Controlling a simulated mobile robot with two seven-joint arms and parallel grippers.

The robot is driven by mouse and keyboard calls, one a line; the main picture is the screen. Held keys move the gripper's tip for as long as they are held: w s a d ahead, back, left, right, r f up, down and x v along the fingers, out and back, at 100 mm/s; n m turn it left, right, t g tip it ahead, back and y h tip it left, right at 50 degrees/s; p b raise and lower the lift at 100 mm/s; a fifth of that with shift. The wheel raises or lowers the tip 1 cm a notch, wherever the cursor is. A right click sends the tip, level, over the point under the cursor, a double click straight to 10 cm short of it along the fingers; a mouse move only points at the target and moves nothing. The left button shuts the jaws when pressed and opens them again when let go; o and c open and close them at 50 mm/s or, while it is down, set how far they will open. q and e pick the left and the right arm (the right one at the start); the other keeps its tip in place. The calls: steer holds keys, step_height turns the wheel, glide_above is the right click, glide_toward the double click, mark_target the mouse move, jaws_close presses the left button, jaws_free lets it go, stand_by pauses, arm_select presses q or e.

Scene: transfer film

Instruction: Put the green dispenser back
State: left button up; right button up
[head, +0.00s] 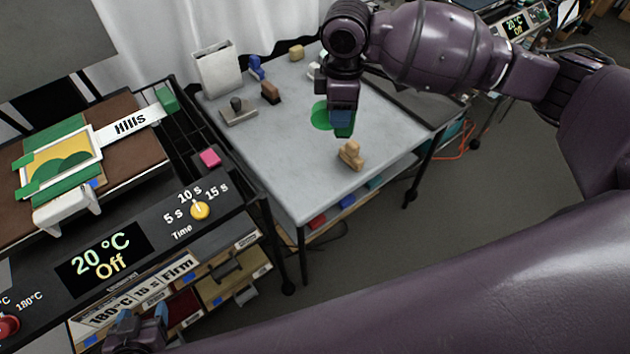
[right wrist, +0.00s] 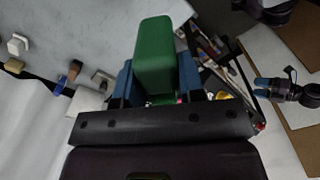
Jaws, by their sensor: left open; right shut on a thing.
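My right gripper (head: 342,115) is shut on the green dispenser (head: 344,131), over the grey table. In the right wrist view the dispenser (right wrist: 155,55) is a green block with rounded edges, clasped between the blue fingertips (right wrist: 158,82). A flat green round patch (head: 319,115) shows just left of the gripper in the head view, partly hidden by it. I cannot tell whether the dispenser touches the table. My left gripper (head: 142,318) is open, low at the left in front of the press drawers. It also shows at the right of the right wrist view (right wrist: 275,85).
The grey table (head: 270,160) holds a wooden piece (head: 351,155) near the dispenser, a stamp (head: 238,110), a brown brush (head: 270,92), a blue item (head: 256,68) and a white container (head: 218,70). The press (head: 150,235) stands left, with a pink block (head: 210,158). The table's front middle is clear.

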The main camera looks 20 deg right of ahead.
steer(key=w+a+f+n+b, duration=0.1)
steer(key=w+f+n+b, duration=0.15)
steer(key=n, duration=1.05)
steer(key=w+a+f+n+b, duration=0.1)
steer(key=w+f+n+b, duration=0.15)
steer(key=n, duration=0.95)
steer(key=shift+n, duration=0.4)
steer(key=shift+w+a+f+b, duration=0.1)
steer(key=shift+f+b, duration=0.45)
steer(key=shift+f, duration=4.1)
steer(key=shift+w+a+f+b, duration=0.1)
steer(key=shift+f+b, duration=0.4)
steer(key=shift+f, duration=4.45)
arm_select(q)
step_height(320, 180, down, 8)
steer(key=shift+s+g, duration=0.3)
steer(key=shift+s, duration=0.05)
steer(key=shift+r, duration=0.1)
